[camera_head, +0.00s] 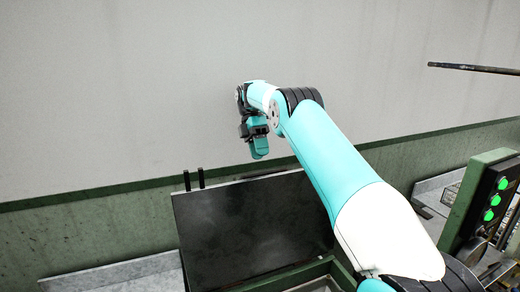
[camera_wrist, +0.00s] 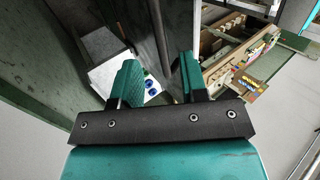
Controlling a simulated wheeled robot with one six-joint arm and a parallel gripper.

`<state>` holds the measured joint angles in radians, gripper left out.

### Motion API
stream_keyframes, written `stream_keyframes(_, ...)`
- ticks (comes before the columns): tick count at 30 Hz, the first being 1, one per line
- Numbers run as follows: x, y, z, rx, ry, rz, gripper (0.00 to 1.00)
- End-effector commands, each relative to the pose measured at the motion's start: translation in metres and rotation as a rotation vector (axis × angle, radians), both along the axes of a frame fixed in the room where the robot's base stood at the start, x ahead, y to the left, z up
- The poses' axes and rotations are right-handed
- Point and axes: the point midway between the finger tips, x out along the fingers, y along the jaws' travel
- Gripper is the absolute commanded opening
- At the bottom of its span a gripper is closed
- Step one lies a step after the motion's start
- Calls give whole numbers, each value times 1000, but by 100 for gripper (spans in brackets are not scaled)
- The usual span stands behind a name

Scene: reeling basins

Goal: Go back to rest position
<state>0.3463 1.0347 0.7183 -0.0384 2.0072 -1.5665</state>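My gripper (camera_head: 259,150) is at the end of my teal and white arm in the head view, in front of the grey wall, above and behind the dark panel. In the wrist view my gripper (camera_wrist: 157,76) shows two teal fingers set apart, with nothing held between them. Beyond the gap lie a few small blue round things (camera_wrist: 150,86) on a white surface (camera_wrist: 106,74); they look well away from the fingers.
A dark upright panel (camera_head: 248,228) stands below my arm. A control box with green buttons (camera_head: 489,215) is at the right. A dark rod (camera_head: 474,68) sticks in at upper right. The wrist view shows a wooden frame (camera_wrist: 228,62) with small coloured pieces (camera_wrist: 256,77).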

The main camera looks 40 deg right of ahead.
Motion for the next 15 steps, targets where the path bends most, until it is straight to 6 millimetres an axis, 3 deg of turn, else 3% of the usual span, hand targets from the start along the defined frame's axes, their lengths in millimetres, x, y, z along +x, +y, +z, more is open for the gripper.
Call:
stream_keyframes(11, 0, 0, 0, -2, -1, 0, 40)
stream_keyframes(15, -2, 17, 2, -37, -15, -2, 40)
